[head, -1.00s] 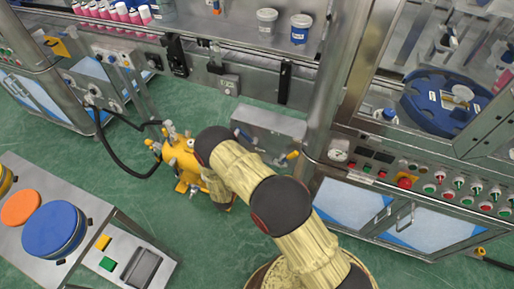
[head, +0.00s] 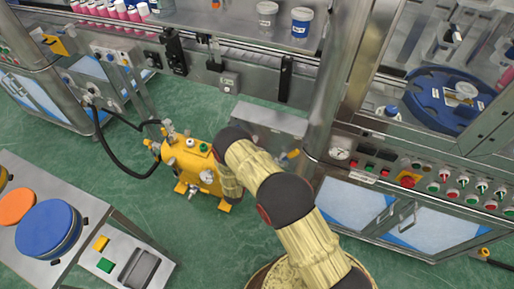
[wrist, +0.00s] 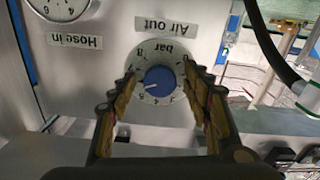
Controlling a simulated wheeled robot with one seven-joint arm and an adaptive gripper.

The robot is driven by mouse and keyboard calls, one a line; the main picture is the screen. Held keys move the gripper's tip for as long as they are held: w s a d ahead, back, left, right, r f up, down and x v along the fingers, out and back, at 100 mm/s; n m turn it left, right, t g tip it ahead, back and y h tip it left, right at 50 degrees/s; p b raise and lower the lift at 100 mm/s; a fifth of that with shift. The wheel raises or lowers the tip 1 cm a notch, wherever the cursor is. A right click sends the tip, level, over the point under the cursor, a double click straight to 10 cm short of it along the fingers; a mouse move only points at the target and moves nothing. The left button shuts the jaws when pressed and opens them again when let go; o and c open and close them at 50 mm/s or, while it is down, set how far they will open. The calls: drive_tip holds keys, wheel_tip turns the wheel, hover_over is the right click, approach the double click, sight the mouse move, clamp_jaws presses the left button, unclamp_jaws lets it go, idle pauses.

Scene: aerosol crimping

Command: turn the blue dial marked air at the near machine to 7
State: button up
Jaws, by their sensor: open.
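A blue dial (wrist: 161,79) with a white pointer mark sits on a round white scale marked bar, under an upside-down label reading Air out (wrist: 167,25). In the wrist view, its white mark points to the lower left of the picture; the number there is too small to read surely. My gripper (wrist: 160,66) is open, with one finger on each side of the dial. I cannot tell whether the fingers touch it. In the head view, my gripper and the dial are hidden; only my arm shows.
A gauge (wrist: 60,8) and a Hose in label (wrist: 74,41) are on the same grey panel. A dark hose (wrist: 268,45) hangs at the right. In the head view, a yellow machine (head: 196,160) stands left of my arm, near a steel box (head: 268,118).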

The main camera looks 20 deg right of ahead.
drive_tip(key=shift+c, duration=1.2)
drive_tip(key=c, duration=0.9)
